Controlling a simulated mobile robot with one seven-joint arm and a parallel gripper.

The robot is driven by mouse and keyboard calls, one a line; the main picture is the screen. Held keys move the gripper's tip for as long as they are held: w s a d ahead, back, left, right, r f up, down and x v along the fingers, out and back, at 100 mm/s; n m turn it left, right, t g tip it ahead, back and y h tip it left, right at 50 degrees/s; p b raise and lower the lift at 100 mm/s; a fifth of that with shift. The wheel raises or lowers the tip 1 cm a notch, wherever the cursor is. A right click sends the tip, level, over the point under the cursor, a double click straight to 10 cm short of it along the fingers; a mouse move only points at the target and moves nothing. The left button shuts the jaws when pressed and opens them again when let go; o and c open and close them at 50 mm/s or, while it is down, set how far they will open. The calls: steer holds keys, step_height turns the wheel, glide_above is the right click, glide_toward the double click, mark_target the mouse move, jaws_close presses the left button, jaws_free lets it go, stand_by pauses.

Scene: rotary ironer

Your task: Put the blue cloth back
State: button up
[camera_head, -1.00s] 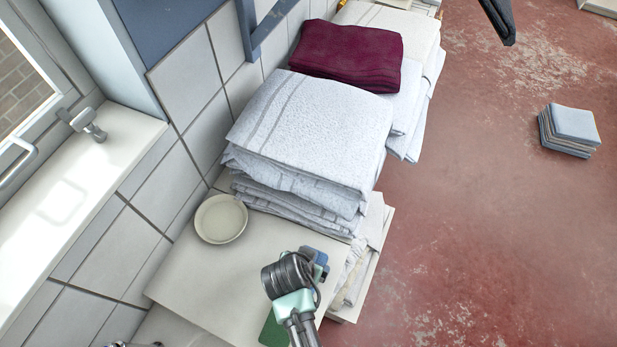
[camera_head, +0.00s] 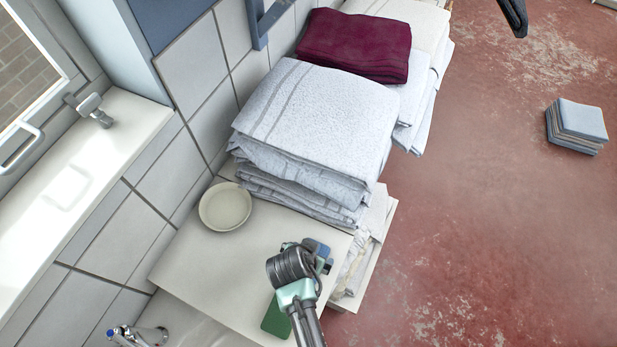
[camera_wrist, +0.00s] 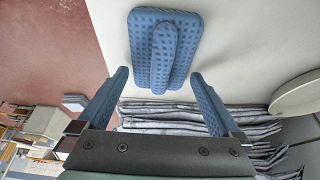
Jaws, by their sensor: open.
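In the wrist view a blue waffle-textured cloth (camera_wrist: 147,62) lies flat on the white counter (camera_wrist: 225,60), with a raised ridge along its middle. My gripper (camera_wrist: 160,74) is open and empty, its two blue fingers apart just short of the cloth. In the head view my gripper (camera_head: 316,250) is over the counter (camera_head: 222,275), in front of the pale towel stack. The cloth is not clearly made out there, as my wrist and arm cover that area. A dark green flat patch (camera_head: 276,318) shows beside my arm.
A tall stack of pale towels (camera_head: 315,120) stands behind my gripper, with a maroon folded cloth (camera_head: 355,45) farther back. A round cream dish (camera_head: 225,206) lies left. A small stack of blue-grey cloths (camera_head: 577,122) lies on the open red floor.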

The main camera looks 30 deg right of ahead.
steer(key=v, duration=1.2)
steer(key=w+a+r+n+t, duration=0.15)
steer(key=w+r+t, duration=0.25)
steer(key=w+r, duration=0.5)
steer(key=w+a+r+n+t+y, duration=0.15)
steer(key=w+r+t, duration=0.25)
steer(key=r, duration=0.8)
steer(key=w+a+r+n+t+h, duration=0.15)
steer(key=w+r+t, duration=0.25)
steer(key=w+r, duration=0.5)
steer(key=s+a+r+n+t+y, duration=0.1)
steer(key=s+r+t, duration=0.15)
steer(key=r, duration=0.65)
steer(key=s+r+n+t+y, duration=0.1)
steer(key=r+t, duration=0.2)
steer(key=r, duration=0.6)
steer(key=s+a+r+n+t, duration=0.1)
steer(key=s+r+n+t, duration=0.1)
steer(key=s+r, duration=0.3)
steer(key=s+a+r+n+t+y, duration=0.1)
steer(key=s+r+t, duration=0.4)
steer(key=r, duration=0.9)
steer(key=shift+s+a+r+n, duration=0.15)
steer(key=shift+s+a+n, duration=0.05)
steer(key=shift+s+n, duration=0.2)
